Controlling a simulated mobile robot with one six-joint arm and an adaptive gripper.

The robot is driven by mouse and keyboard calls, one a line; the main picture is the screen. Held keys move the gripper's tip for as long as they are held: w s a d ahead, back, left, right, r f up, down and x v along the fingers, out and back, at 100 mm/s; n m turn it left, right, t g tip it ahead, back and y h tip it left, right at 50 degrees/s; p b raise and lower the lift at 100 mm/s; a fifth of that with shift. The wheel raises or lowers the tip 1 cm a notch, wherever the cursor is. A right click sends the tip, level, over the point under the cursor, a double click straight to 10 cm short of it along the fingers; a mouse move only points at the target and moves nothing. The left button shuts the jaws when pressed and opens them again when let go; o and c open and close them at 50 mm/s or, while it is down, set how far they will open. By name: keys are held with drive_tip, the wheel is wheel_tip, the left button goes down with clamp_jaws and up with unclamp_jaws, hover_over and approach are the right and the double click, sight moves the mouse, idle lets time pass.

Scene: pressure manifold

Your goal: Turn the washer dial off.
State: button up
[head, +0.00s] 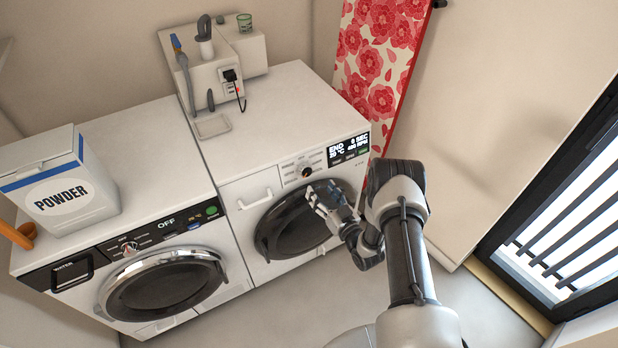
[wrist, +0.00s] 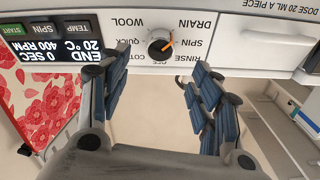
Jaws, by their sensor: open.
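The washer is the white machine (head: 240,199) on the right in the head view. Its black dial (head: 306,172) sits on the panel beside a display reading END. In the wrist view, upside down, the dial (wrist: 160,46) has an orange pointer aimed up and right, toward the SPIN and DRAIN labels. The OFF label (wrist: 160,62) is just below the dial in that view. My gripper (head: 325,197) is in front of the washer door, below the dial. In the wrist view its fingers (wrist: 150,78) are spread wide and empty, with the dial beyond and between them.
A second machine with a chrome-ringed door (head: 165,287) stands to the left, its display reading OFF. A powder box (head: 62,190) sits on top of it. A white dispenser (head: 210,82) stands on the washer. A red floral ironing board (head: 378,60) leans at the right.

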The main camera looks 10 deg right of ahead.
sight(307, 173)
drive_tip(key=b+x, duration=0.2)
drive_tip(key=x, duration=0.7)
drive_tip(key=shift+c, duration=0.4)
drive_tip(key=shift+f, duration=0.1)
drive_tip(key=c, duration=1)
